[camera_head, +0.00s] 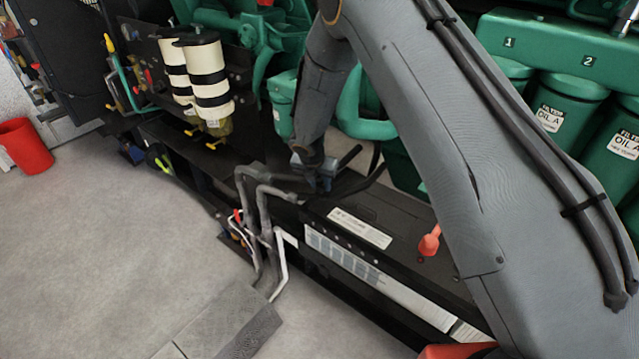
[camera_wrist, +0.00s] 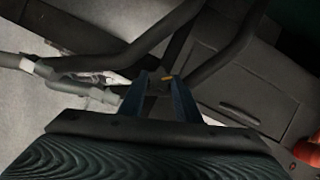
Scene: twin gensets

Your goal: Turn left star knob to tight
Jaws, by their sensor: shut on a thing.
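In the head view the knob is hidden behind my gripper.
Bent grey pipes (camera_head: 262,195) stand close left of my gripper. Dark hoses (camera_wrist: 235,45) pass near the fingers. An orange-red handle (camera_head: 429,241) stands up from the box. Green filters (camera_head: 568,112) line the right. A red bucket (camera_head: 25,147) stands on open floor.

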